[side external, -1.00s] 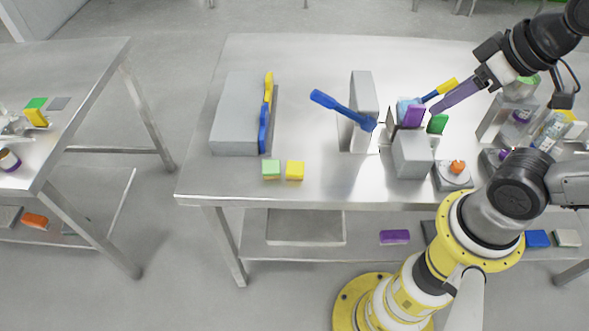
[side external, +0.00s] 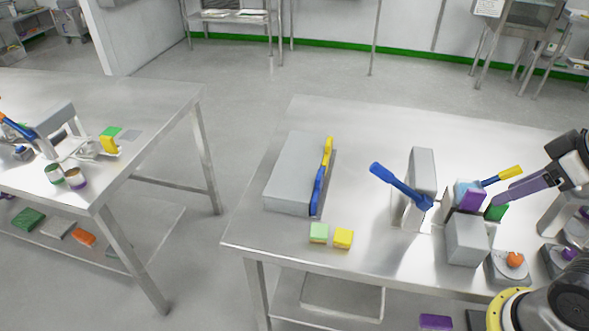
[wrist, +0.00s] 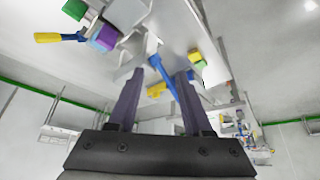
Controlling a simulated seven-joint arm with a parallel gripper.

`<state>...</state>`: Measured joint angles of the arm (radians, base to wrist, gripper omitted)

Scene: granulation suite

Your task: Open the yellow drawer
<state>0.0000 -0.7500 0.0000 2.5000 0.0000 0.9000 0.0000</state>
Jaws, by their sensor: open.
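A grey box (side external: 296,172) lies on the steel table, with a yellow handle (side external: 327,152) at the far end of its right side and a blue handle (side external: 317,190) at the near end. Both handles sit close against the box. My gripper (side external: 497,200) is at the right, over the block cluster and well apart from the box. Its dark purple fingers overlap in the side view. In the wrist view my gripper (wrist: 160,74) is open, with nothing held. A yellow piece, probably the yellow handle (wrist: 155,90), shows beyond the fingers.
A blue lever (side external: 401,186) on a grey upright (side external: 422,170) stands between box and gripper. A purple block (side external: 472,200), a green block (side external: 496,212) and a grey block (side external: 467,240) are near the fingers. Green (side external: 319,233) and yellow (side external: 343,238) blocks lie before the box.

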